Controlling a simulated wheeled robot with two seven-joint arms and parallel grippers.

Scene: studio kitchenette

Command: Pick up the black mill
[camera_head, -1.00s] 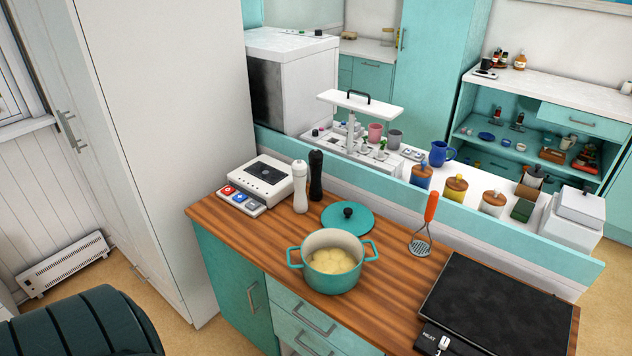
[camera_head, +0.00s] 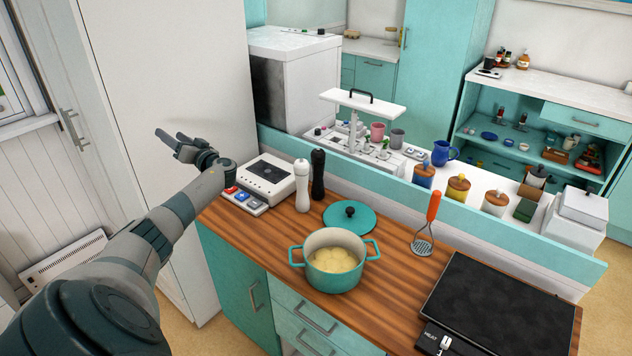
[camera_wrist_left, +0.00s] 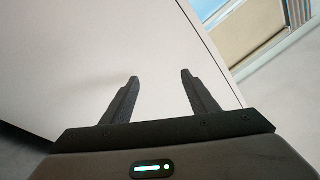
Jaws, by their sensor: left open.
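The black mill (camera_head: 318,175) stands upright on the wooden counter (camera_head: 262,232), right beside a white mill (camera_head: 302,187). My left gripper (camera_head: 176,139) is raised to the left of the counter, in front of the tall white cabinet, well apart from the black mill. It is open and empty. The left wrist view also shows its spread fingers (camera_wrist_left: 155,95) with a pale flat panel behind them. The black mill does not show in the left wrist view. My right gripper is in neither view.
A kitchen scale (camera_head: 268,174) with coloured buttons is between my gripper and the mills. A teal pot (camera_head: 335,279), its lid (camera_head: 349,215), a masher (camera_head: 424,240) and a black hotplate (camera_head: 500,305) are on the counter. The tall white cabinet (camera_head: 180,70) stands close behind my gripper.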

